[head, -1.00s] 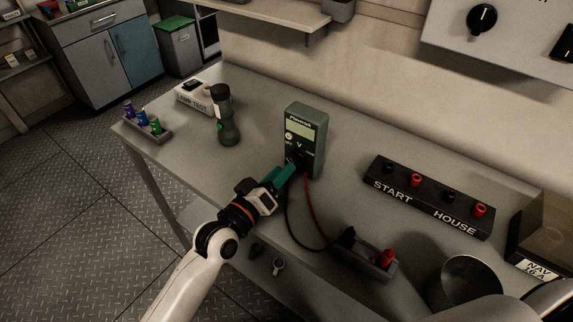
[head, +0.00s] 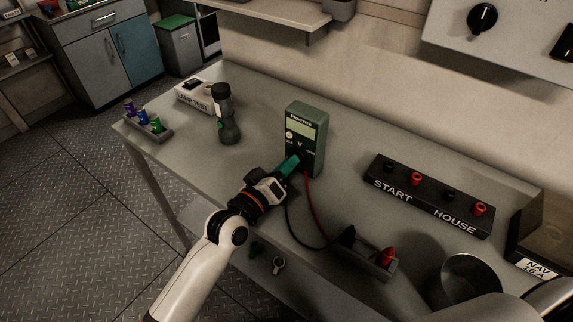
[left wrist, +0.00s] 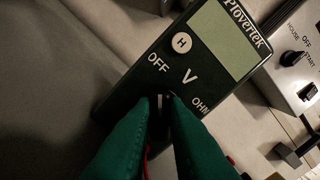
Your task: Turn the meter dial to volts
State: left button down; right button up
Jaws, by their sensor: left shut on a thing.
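The green handheld meter (head: 308,118) stands upright on the bench, its screen and printed face toward me. My left gripper (head: 296,162) is at the lower part of its face. In the left wrist view, the green fingers (left wrist: 160,118) are shut on the dark dial (left wrist: 160,101), one on each side. A white mark on the dial points up the picture, roughly toward the OFF label (left wrist: 158,63). The V label (left wrist: 190,76) lies up and right of the dial, and the OHM label (left wrist: 201,105) to its right. The fingers hide much of the dial. My right gripper is not in view.
Red and black leads run from the meter to a small holder (head: 378,264). A flashlight (head: 226,118) stands left of the meter. A black START/HOUSE terminal block (head: 405,205) lies to the right. A metal cup (head: 468,278) stands near the front right.

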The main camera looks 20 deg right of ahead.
pick_arm(q)
jog(key=shift+m, duration=0.3)
jog(key=m, duration=0.4)
jog(key=shift+s+p, duration=0.1)
jog(key=shift+p, duration=0.3)
jog(key=shift+d+m+p, duration=0.1)
jog(key=shift+m+p, duration=0.25)
jog(key=shift+m, duration=1.75)
jog(key=c, duration=1.4)
grip_release()
jog(key=shift+c, duration=0.2)
jog(key=shift+s, duration=0.1)
